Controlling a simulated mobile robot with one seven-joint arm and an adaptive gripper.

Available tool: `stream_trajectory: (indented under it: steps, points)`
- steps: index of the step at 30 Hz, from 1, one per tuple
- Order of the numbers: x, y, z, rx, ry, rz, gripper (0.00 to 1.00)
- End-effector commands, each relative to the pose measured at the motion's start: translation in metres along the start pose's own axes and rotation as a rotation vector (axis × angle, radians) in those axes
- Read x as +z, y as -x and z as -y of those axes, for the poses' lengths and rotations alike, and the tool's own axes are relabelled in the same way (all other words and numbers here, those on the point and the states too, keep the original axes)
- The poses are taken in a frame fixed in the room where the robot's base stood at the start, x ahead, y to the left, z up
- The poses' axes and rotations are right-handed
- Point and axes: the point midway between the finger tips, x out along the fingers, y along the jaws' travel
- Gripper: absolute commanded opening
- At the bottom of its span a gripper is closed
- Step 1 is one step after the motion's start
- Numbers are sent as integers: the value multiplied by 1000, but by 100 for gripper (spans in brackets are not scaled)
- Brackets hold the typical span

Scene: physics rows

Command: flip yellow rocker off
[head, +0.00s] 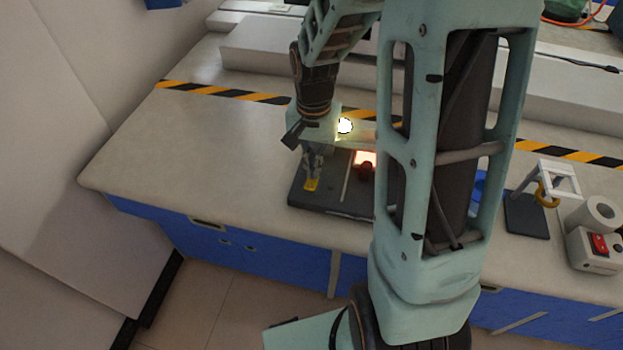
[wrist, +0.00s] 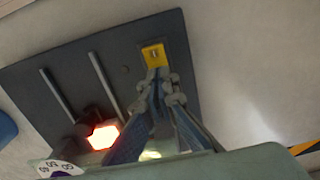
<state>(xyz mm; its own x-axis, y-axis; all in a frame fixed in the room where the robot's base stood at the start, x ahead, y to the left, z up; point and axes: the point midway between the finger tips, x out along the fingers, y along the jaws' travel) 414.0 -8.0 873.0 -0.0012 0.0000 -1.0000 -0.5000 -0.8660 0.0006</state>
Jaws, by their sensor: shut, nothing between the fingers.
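The yellow rocker (head: 312,184) sits on a dark grey panel (head: 345,206) lying on the bench near its front edge. In the wrist view the rocker (wrist: 153,54) shows as a small yellow piece with a dark mark, near the panel's edge. My gripper (head: 313,172) is shut and empty and points down at it. In the wrist view my fingertips (wrist: 160,76) overlap the rocker's near end; I cannot tell whether they touch it. Which way the rocker is tipped is too small to tell.
A glowing red-orange part (wrist: 103,136) and a dark knob (head: 367,173) are on the panel, beside two light slots. My arm hides the panel's right part. To the right stand a white frame with a yellow ring (head: 547,195) and a box with a red switch (head: 600,245). The left bench is clear.

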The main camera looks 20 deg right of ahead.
Motion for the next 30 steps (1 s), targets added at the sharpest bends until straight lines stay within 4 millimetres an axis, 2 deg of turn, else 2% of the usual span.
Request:
stream_trajectory:
  steps: [3,24,30]
  points:
    - [0,12,0,0,0,-1,0]
    - [0,61,0,0,0,-1,0]
    - [0,64,0,0,0,-1,0]
